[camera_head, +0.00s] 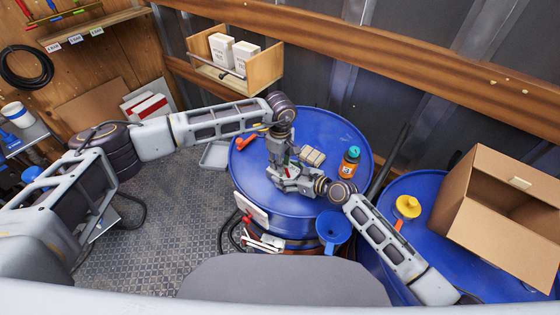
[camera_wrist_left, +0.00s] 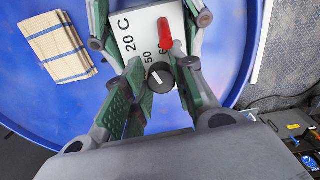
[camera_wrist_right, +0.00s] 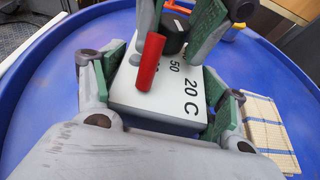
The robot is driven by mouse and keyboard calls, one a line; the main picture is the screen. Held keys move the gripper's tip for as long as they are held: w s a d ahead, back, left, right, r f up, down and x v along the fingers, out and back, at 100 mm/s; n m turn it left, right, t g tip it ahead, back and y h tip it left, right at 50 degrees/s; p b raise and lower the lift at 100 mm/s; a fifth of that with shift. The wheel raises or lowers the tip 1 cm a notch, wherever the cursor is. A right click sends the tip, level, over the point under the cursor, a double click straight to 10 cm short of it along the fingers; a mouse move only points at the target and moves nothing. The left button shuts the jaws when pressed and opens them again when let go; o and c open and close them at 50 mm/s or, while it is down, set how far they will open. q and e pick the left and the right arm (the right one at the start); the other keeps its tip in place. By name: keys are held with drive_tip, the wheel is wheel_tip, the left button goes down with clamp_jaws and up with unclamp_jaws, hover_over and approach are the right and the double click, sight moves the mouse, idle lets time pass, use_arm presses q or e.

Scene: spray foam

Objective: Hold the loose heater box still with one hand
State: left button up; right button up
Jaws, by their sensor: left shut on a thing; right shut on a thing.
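The heater box is a white box with a dial scale marked 20 C and 50, a black knob and a red peg. It sits on the blue drum (camera_head: 330,125) and is mostly hidden by my grippers in the head view. Its white top shows in the right wrist view (camera_wrist_right: 160,95) and the left wrist view (camera_wrist_left: 130,22). My right gripper (camera_wrist_right: 165,95) is shut on the box's sides. My left gripper (camera_wrist_left: 160,85) comes from the opposite side, its fingers shut around the black knob (camera_wrist_left: 160,78). The red peg (camera_wrist_right: 147,62) stands up beside the knob.
An open cardboard box (camera_head: 490,225) and a yellow object (camera_head: 407,206) are right.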

use_arm(q)
drive_tip(key=shift+d+n, duration=0.2)
drive_tip(key=shift+n, duration=0.1)
drive_tip(key=shift+r, duration=0.1)
drive_tip(key=o, duration=0.8)
drive_tip(key=shift+o, duration=1.2)
drive_tip(key=shift+a, duration=0.1)
wheel_tip(320, 180, up, 12)
